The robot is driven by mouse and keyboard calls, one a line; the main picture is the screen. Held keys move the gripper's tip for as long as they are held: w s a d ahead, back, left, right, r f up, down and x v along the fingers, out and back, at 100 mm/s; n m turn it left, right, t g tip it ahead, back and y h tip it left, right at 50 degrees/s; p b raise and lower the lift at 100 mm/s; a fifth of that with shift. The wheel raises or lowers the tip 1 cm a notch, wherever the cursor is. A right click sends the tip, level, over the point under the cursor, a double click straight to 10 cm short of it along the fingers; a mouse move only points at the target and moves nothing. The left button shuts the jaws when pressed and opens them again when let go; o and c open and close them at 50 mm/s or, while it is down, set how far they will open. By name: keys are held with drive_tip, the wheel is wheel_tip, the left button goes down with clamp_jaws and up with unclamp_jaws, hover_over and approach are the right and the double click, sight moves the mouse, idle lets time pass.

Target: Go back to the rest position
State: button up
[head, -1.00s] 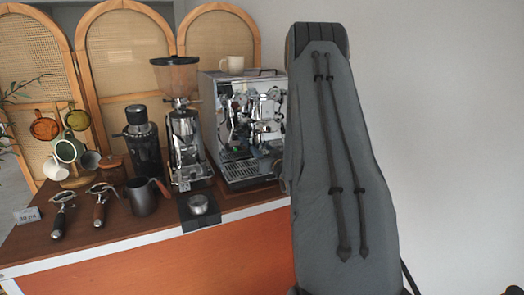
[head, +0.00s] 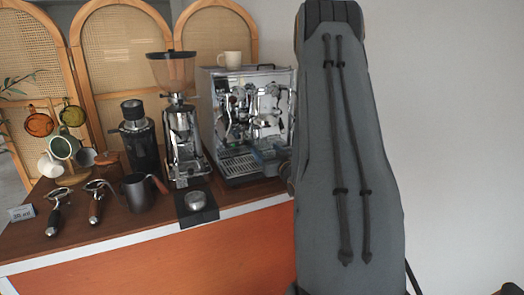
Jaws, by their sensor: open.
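My own arm, in a grey cover with dark straps, stands upright in the right half of the head view. Its top reaches the upper edge of the picture. My gripper does not show in this view. The arm is to the right of the coffee cart (head: 150,262) and hides the cart's right end and the right edge of the espresso machine (head: 245,120).
On the cart stand two grinders (head: 140,140) (head: 185,130), a dark pitcher (head: 139,193), two portafilters (head: 97,203) (head: 56,212), a tamping stand (head: 197,201) and a mug tree with cups (head: 62,148). A white cup (head: 230,60) sits on the machine. A bare wall (head: 450,130) is at right.

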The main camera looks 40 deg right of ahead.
drive_tip(key=shift+v, duration=1.05)
drive_tip(key=shift+r, duration=0.1)
